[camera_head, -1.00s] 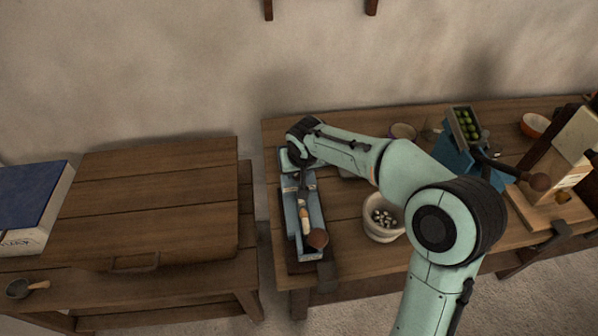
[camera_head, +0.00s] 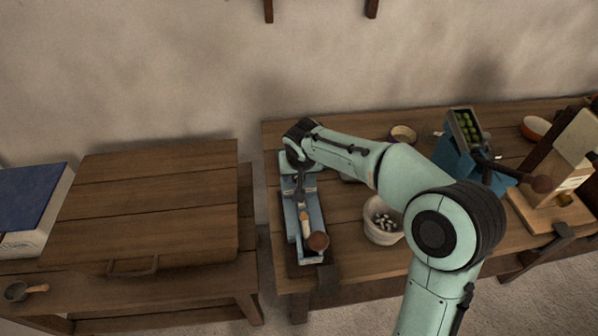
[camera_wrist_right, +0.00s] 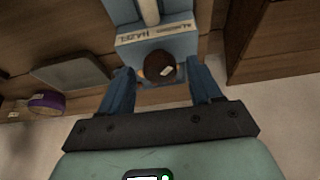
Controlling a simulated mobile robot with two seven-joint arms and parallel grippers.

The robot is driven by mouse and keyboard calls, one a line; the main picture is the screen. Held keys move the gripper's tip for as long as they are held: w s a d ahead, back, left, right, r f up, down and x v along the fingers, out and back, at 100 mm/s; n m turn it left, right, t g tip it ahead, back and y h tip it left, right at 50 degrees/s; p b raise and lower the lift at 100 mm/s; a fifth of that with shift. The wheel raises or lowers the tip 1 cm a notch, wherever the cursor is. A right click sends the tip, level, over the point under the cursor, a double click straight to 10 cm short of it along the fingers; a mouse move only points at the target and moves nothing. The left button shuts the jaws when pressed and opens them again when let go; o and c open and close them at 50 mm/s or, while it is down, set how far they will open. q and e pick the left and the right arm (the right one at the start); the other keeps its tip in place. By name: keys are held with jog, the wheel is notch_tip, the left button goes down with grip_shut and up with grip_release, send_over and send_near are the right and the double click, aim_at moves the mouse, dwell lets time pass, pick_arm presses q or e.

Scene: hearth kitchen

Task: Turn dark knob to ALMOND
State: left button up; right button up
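The dark round knob (camera_wrist_right: 160,66) sits on the blue device (camera_wrist_right: 150,42) in the right wrist view, with a small pale mark on its lower right. A pale label strip (camera_wrist_right: 158,34) above it carries upside-down words that look like HAZEL at left and ALMOND at right. My right gripper (camera_wrist_right: 162,80) has its two blue fingers apart, one on each side of the knob, with visible gaps. In the head view my right arm reaches over the far end of the blue device (camera_head: 315,215) and hides the knob. My left gripper is not in view.
A brown ball handle (camera_head: 317,241) is at the device's near end. Right of it stand a white bowl of pale pieces (camera_head: 372,228), a purple-rimmed bowl (camera_head: 403,134) and a blue box device (camera_head: 455,160). The left table's wooden top (camera_head: 150,200) is largely clear.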

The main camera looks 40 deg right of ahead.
jog(key=p+v, duration=0.1)
jog(key=v, duration=1.2)
jog(key=shift+r, duration=0.15)
jog(key=shift+s+a, duration=0.1)
jog(key=shift+s, duration=0.05)
